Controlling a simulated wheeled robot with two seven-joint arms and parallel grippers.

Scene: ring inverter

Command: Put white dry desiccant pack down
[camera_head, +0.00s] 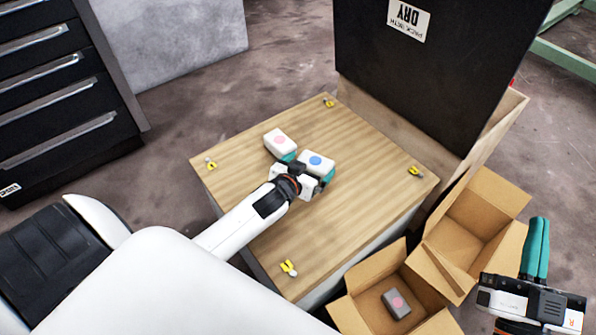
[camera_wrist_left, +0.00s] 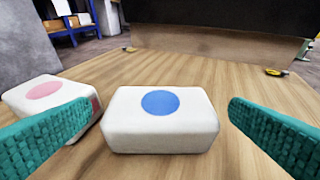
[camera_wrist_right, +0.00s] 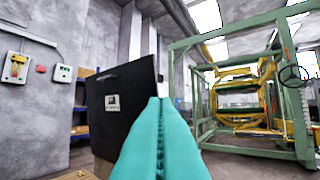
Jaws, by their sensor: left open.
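A white pack with a blue dot (camera_head: 317,161) rests on the wooden table top; it also shows in the left wrist view (camera_wrist_left: 160,122). My left gripper (camera_head: 306,170) is open, with its teal fingers on either side of this pack and gaps between. A second white pack with a pink dot (camera_head: 280,142) lies just to the left, also in the left wrist view (camera_wrist_left: 47,98). The left finger overlaps it in that view; I cannot tell whether they touch. My right gripper (camera_head: 536,247) is shut and empty at the right, away from the table.
The wooden table top (camera_head: 235,185) has yellow markers near its corners. A black panel labelled DRY (camera_head: 440,65) stands behind it. Two open cardboard boxes are at the right; the nearer box (camera_head: 350,310) holds a dark grey pack (camera_head: 396,303), the farther box (camera_head: 455,240) looks empty.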

